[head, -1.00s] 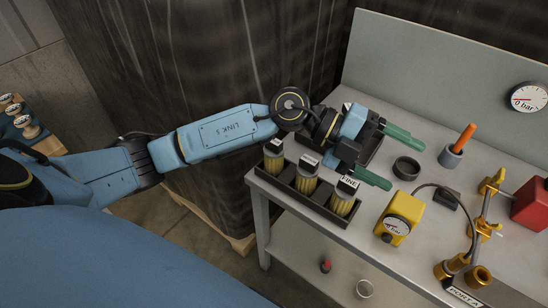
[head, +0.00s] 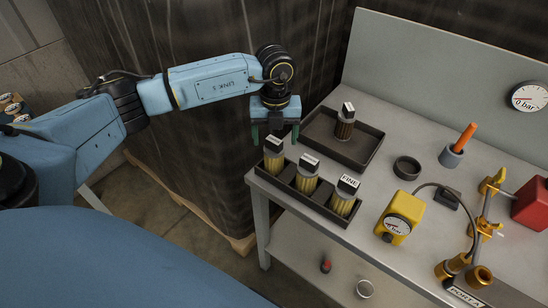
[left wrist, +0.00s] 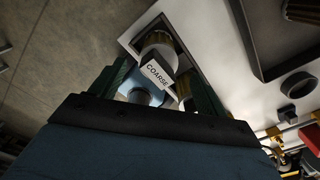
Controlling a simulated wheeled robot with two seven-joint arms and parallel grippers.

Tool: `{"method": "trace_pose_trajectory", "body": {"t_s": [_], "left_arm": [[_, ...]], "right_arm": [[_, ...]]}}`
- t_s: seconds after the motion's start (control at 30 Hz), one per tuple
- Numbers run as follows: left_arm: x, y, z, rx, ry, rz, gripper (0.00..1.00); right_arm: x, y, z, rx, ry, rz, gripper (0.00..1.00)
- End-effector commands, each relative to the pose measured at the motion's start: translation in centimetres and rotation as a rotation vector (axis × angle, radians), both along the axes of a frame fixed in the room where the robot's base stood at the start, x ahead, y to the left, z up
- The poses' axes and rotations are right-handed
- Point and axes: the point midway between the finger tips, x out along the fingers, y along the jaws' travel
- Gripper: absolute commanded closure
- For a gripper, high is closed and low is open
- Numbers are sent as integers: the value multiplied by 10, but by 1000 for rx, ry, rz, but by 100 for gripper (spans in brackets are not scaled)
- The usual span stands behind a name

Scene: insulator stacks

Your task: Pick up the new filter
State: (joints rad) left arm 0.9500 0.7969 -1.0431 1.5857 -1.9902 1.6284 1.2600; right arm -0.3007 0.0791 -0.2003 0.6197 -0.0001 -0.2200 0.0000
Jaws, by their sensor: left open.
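Three yellowish pleated filters with pale-topped, dark-edged caps stand in a black rack (head: 289,186) at the bench's near left edge. They are the left filter (head: 275,160), the middle filter (head: 307,178) and the right filter (head: 343,203), whose cap reads FINE. My left gripper (head: 274,140) is open and points down at the left filter, its green fingers just above and behind the cap. In the left wrist view, a filter cap reading COARSE (left wrist: 158,71) shows between the open fingers (left wrist: 155,88). Contact cannot be told. My right gripper is out of view.
A darker filter (head: 344,124) stands in a black tray (head: 372,153) behind the rack. A black ring (head: 407,168), a yellow gauge box (head: 399,216), a grey cup with an orange handle (head: 452,155) and brass fittings (head: 478,277) stand to the right. A back panel rises behind.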

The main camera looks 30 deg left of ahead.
Motion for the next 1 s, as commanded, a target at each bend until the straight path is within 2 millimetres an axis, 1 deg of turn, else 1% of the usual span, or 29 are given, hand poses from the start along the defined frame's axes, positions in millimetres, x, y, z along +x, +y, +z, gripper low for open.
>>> {"method": "trace_pose_trajectory", "body": {"t_s": [0.03, 0.17, 0.27, 0.4, 0.5, 0.6, 0.83, 1.0], "left_arm": [[0, 0, -7, 0, 2, 0, 25], [0, 0, -14, 0, 0, -2, 25], [-1, 1, -24, 1, 3, -2, 25], [-3, 2, -46, -1, 3, -1, 25], [-2, 1, -59, -1, 2, -2, 25], [-3, 2, -65, -2, 1, -3, 25], [-2, 2, -65, -1, 0, -2, 25], [-2, 2, -65, -1, 0, -2, 47]], "right_arm": [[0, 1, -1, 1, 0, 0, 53], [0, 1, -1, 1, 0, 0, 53], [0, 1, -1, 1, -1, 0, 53], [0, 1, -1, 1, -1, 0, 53], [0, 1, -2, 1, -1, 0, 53], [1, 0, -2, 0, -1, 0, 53], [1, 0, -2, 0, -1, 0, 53], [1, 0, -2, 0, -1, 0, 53]]}}
